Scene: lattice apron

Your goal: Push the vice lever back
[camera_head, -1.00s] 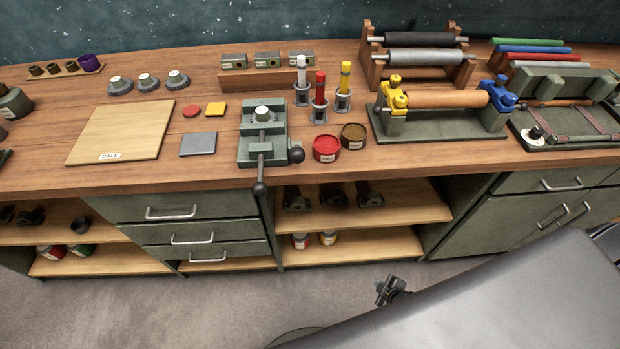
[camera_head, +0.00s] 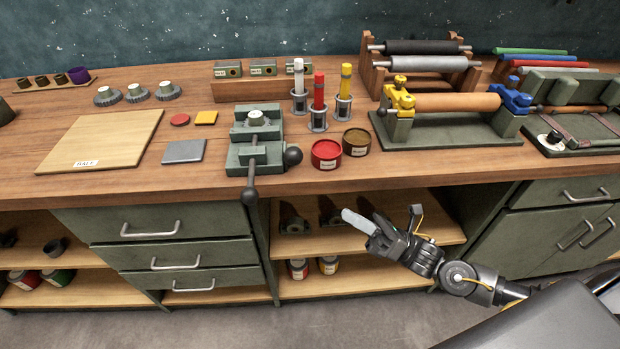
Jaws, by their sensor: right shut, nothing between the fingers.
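The green vice (camera_head: 256,143) stands at the front edge of the bench, left of the middle of the view. Its dark lever (camera_head: 251,178) sticks out toward me over the bench edge and ends in a ball knob (camera_head: 250,196). A second dark ball (camera_head: 292,156) sits at the vice's right side. My right gripper (camera_head: 352,219) is in front of the lower shelves, below and to the right of the lever and apart from it. Its fingers are shut and empty. My left gripper is not in view.
A red tin (camera_head: 326,154) and a brown tin (camera_head: 356,142) stand right of the vice. A wooden board (camera_head: 103,141) and a grey plate (camera_head: 184,151) lie to its left. Drawers with handles (camera_head: 176,262) are below the bench top.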

